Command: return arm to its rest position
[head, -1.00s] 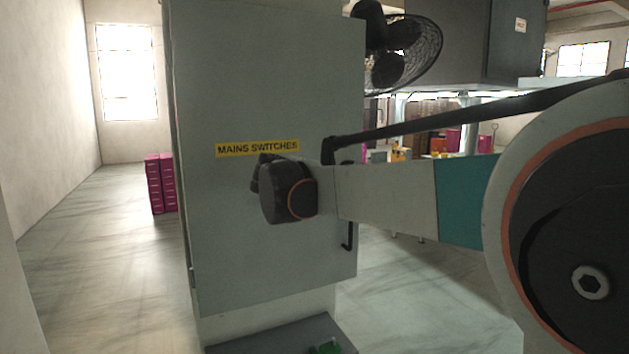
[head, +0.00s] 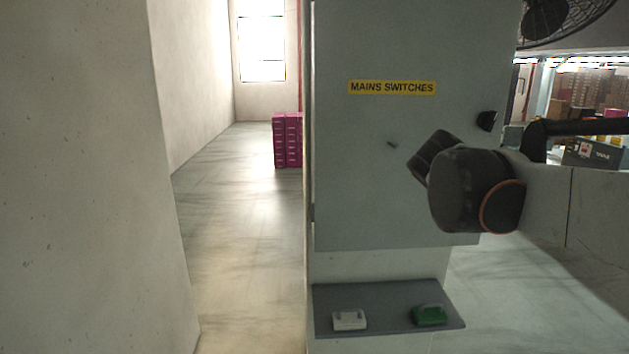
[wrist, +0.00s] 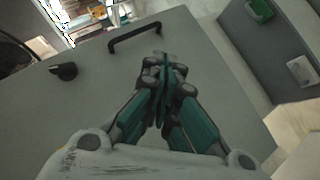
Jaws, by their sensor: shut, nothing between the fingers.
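My gripper (wrist: 163,78) shows in the wrist view, its teal and dark fingers drawn together with nothing between them. It is in front of the grey cabinet door (wrist: 95,105); I cannot tell the exact gap. In the head view my arm's pale link and dark wrist joint reach in from the right, across the cabinet door (head: 370,190). The fingers are not clearly seen there.
The cabinet has a yellow "MAINS SWITCHES" label (head: 392,87), a dark knob (wrist: 63,71) and a bar handle (wrist: 135,36). A wall (head: 80,180) stands close at left.

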